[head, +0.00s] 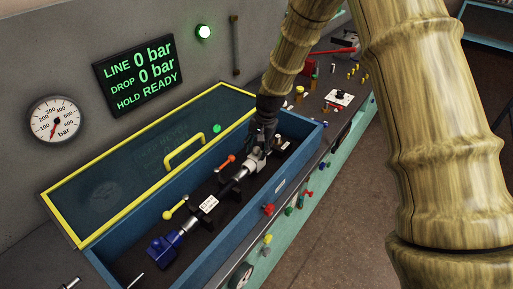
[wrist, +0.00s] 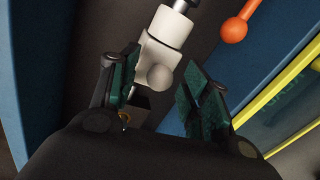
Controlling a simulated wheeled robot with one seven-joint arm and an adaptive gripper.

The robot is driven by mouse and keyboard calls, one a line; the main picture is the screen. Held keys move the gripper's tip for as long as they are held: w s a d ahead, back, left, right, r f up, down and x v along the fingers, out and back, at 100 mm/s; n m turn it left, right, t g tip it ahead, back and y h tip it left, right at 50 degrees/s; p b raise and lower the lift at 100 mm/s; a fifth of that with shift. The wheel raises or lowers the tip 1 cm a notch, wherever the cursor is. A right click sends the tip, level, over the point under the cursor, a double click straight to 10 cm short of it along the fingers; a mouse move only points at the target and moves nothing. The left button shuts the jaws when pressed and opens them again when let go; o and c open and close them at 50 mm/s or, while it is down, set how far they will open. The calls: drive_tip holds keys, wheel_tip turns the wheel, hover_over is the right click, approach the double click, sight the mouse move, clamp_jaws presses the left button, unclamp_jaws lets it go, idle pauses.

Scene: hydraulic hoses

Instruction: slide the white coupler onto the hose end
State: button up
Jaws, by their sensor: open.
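The white coupler (head: 254,162) lies in the far right part of the blue trough. In the wrist view it is a white cylinder (wrist: 169,27) with a rounded knob on its near side. The dark hose (head: 228,187) with a bright metal end meets it from the lower left in the head view; how far the two overlap is hard to tell. My gripper (wrist: 162,68) is open, its teal pads on either side of the coupler's knob. I cannot tell whether either pad touches. In the head view my gripper (head: 262,138) reaches down and partly hides the coupler.
An orange-knobbed lever (head: 226,162) and a yellow-knobbed lever (head: 174,209) stand beside the hose. A blue fitting (head: 166,250) is at the trough's near end. A yellow-framed clear cover (head: 120,175) with a handle is behind. The display (head: 136,74) reads 0 bar.

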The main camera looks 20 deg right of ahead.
wheel_tip(320, 180, up, 12)
drive_tip(key=s+d, duration=0.1)
drive_tip(key=shift+s+d, duration=0.3)
drive_tip(key=shift+s, duration=0.05)
drive_tip(key=shift+f, duration=0.1)
idle(0.4)
